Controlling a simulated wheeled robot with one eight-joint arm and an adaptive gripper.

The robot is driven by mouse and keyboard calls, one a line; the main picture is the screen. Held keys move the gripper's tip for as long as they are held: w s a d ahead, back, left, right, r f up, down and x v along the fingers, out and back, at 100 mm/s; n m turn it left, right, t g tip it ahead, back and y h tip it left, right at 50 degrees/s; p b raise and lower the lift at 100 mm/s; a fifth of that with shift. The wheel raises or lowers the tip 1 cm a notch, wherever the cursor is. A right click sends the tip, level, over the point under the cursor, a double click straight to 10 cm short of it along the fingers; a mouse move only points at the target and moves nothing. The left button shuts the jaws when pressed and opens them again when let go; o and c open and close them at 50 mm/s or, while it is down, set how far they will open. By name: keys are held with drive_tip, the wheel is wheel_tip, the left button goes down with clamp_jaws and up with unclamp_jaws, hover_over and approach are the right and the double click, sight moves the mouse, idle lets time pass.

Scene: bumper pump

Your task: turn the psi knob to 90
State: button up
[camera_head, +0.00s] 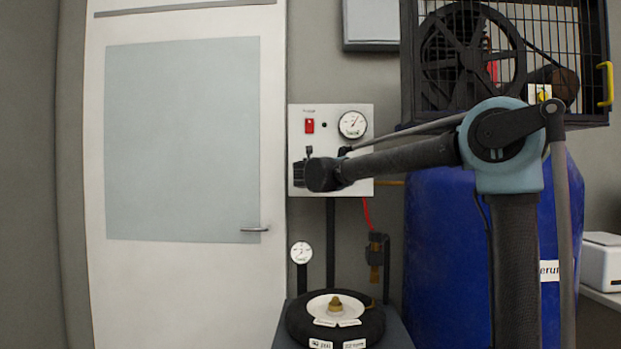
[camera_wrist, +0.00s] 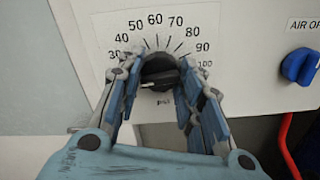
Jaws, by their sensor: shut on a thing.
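The psi knob (camera_wrist: 161,70) is black and round, on a white panel, with a printed scale from about 30 at the left to 100 at the right. A short pale mark shows on its lower left side, but I cannot tell surely which number the knob points to. My gripper (camera_wrist: 158,76) is shut on the knob, one finger at its left side and one at its right. The fingers cover part of the lower scale. In the head view my gripper (camera_head: 299,173) is at the left part of the control panel (camera_head: 335,112); my arm hides the knob there.
A blue air knob (camera_wrist: 299,67) sits right of the dial, with a red hose (camera_wrist: 286,140) below. The panel also carries a red switch (camera_head: 310,126) and a round gauge (camera_head: 352,124). A tyre (camera_head: 303,325) lies below; a blue tank (camera_head: 430,240) stands at right.

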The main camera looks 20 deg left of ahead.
drive_tip(key=shift+f+m, duration=0.1)
drive_tip(key=shift+m, duration=16.4)
drive_tip(key=o, duration=1.1)
drive_tip(key=shift+c, duration=0.2)
